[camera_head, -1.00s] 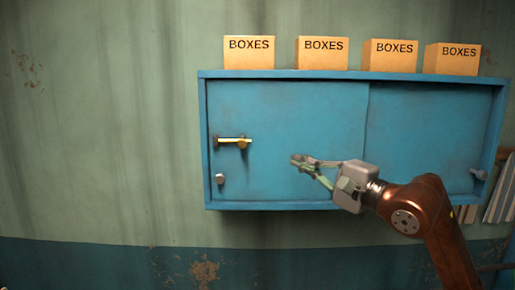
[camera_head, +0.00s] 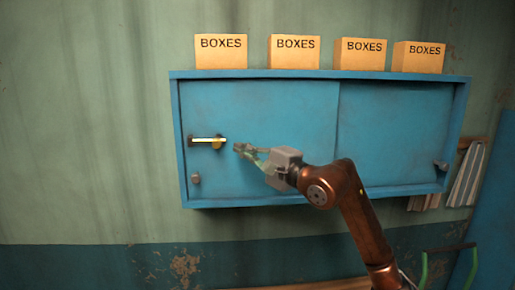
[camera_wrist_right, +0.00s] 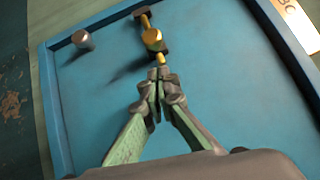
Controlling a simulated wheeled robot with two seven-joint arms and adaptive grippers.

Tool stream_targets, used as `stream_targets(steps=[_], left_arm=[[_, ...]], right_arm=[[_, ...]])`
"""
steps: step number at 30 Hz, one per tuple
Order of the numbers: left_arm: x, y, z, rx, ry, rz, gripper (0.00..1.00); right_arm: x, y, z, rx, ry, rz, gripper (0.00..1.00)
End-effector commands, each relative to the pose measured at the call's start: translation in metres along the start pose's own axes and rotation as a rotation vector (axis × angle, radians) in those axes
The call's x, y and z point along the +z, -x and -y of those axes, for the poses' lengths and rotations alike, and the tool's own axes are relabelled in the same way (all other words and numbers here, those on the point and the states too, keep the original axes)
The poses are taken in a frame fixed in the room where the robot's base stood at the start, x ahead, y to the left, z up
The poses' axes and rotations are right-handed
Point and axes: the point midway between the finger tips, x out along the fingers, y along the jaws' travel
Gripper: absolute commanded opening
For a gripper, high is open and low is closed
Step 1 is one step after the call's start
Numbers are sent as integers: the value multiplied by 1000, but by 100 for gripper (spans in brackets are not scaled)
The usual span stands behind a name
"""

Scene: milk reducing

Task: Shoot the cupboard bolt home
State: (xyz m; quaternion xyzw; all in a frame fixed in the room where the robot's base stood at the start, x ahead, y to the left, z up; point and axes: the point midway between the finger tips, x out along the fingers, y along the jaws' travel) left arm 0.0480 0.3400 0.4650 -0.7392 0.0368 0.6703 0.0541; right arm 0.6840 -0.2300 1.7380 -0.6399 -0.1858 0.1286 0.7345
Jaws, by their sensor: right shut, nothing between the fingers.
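The blue cupboard (camera_head: 280,115) hangs on the wall with two front doors. A brass bolt (camera_head: 208,141) lies horizontally near the left edge of the left door, with a round knob (camera_head: 217,144). In the right wrist view the bolt's knob (camera_wrist_right: 152,38) is just beyond the fingertips, and the bolt's near end points at them. My right gripper (camera_head: 239,149) is shut and empty, a little right of the bolt and slightly lower. It also shows shut in the right wrist view (camera_wrist_right: 158,82). Whether it touches the bolt's end I cannot tell. My left gripper is out of view.
A grey door knob (camera_head: 196,180) sits below the bolt, and another (camera_head: 440,165) is on the right door. Several cardboard boxes (camera_head: 220,52) stand on the cupboard's top. Books (camera_head: 465,175) are at the right. The wall left of the cupboard is clear.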

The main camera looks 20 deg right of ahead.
Motion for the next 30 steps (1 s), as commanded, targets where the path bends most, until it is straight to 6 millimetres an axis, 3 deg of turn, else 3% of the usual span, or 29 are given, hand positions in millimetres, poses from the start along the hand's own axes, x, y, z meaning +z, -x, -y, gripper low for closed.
stream_targets(steps=[1, 6, 20, 30], left_arm=[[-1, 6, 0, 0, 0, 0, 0], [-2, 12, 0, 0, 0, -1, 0], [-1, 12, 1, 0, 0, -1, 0], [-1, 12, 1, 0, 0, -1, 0]], right_arm=[[10, -5, 4, -2, 0, 7, 0], [20, -17, 2, -1, 1, 4, 0], [24, -21, 0, -1, 1, 2, 0], [53, -47, -6, -2, 2, 1, 0]])
